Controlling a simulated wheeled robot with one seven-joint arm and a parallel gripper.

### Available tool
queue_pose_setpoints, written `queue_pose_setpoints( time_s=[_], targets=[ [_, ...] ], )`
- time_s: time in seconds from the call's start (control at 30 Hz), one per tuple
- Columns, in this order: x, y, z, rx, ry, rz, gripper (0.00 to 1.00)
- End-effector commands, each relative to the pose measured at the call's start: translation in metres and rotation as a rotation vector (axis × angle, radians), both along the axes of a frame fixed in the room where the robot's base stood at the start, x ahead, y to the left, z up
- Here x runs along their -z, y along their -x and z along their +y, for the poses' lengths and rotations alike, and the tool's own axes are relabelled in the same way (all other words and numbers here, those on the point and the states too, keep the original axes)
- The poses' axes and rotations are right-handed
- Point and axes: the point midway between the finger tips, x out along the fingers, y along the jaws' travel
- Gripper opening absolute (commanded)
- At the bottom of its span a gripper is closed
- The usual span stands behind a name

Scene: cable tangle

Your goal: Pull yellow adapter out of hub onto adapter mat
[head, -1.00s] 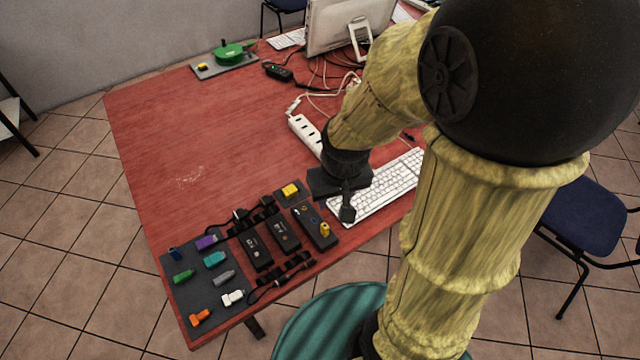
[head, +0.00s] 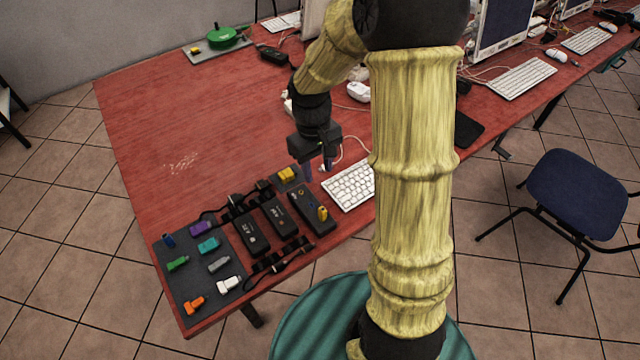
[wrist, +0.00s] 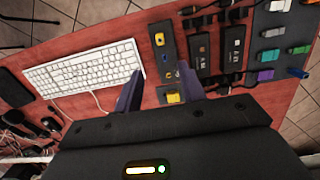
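The yellow adapter (head: 322,213) stands upright in the near end of the black hub (head: 308,204); in the wrist view the adapter (wrist: 159,40) shows at the hub's far end. The adapter mat (head: 198,290) is the dark mat at the table's front left corner, holding several coloured adapters. My gripper (head: 317,170) is open and empty, pointing down above the table behind the hub. In the wrist view its two fingers (wrist: 160,72) are spread, with the adapter beyond them and apart from them.
A yellow block (head: 287,174) sits on a small dark pad by the hub's far end. Two black boxes (head: 250,234) with cables lie between hub and mat. A white keyboard (head: 352,186) lies right of the hub. The table's left middle is clear.

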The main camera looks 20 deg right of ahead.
Motion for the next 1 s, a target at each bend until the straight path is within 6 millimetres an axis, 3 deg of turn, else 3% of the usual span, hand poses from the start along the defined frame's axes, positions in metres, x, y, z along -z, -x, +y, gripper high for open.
queue_pose_setpoints(
  time_s=[1.0],
  targets=[
    [0.152, 0.018, -0.005, -0.001, 0.000, 0.003, 0.40]
  ],
)
